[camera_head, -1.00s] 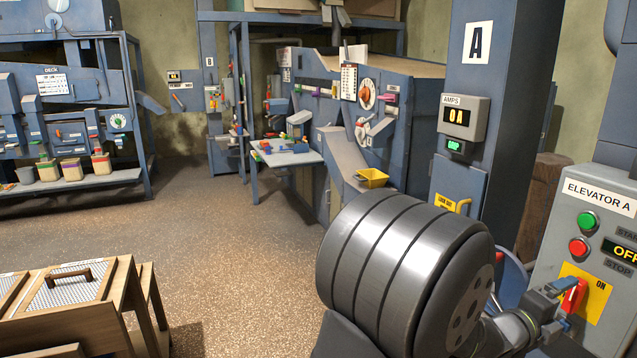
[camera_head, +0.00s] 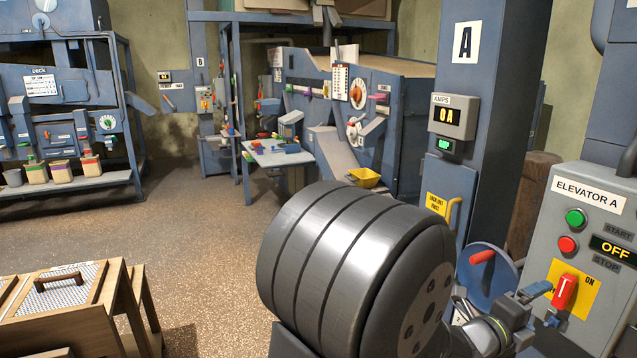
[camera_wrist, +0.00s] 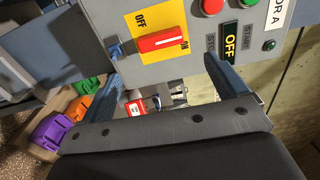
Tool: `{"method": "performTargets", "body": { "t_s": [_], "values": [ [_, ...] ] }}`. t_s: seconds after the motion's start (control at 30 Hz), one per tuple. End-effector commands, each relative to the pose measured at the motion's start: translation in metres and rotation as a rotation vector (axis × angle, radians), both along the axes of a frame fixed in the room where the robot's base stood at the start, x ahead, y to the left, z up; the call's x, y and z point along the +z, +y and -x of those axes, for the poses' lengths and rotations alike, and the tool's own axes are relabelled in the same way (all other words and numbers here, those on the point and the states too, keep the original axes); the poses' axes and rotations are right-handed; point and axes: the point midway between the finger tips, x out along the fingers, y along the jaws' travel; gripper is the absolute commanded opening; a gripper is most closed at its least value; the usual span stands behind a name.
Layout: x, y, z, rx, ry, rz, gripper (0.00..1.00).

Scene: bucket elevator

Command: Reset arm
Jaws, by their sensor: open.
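My gripper (camera_head: 541,302) is at the lower right in the head view, just left of the Elevator A control box (camera_head: 588,220). Its jaws are open and empty, and the two fingers spread apart in the wrist view (camera_wrist: 165,85). A red rotary switch (camera_head: 564,291) on a yellow plate sits close in front of the fingers. In the wrist view the red switch handle (camera_wrist: 162,39) lies beyond the fingertips, apart from them. The box display reads OFF. My large grey arm link fills the lower middle of the head view.
A blue wheel with a red handle (camera_head: 483,257) stands just behind my wrist. A blue column (camera_head: 490,120) with an amps meter reading 0A (camera_head: 452,116) rises behind. Orange, green and purple bins (camera_wrist: 50,130) show in the wrist view. Open floor (camera_head: 200,220) lies left.

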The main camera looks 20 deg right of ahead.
Motion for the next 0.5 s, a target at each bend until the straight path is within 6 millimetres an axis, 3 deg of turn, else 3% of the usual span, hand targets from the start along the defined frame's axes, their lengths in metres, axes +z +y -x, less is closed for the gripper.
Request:
{"method": "performTargets", "body": {
  "t_s": [0.5],
  "values": [
    [0.000,-0.105,0.001,-0.001,0.003,0.001,0.91]
  ]
}}
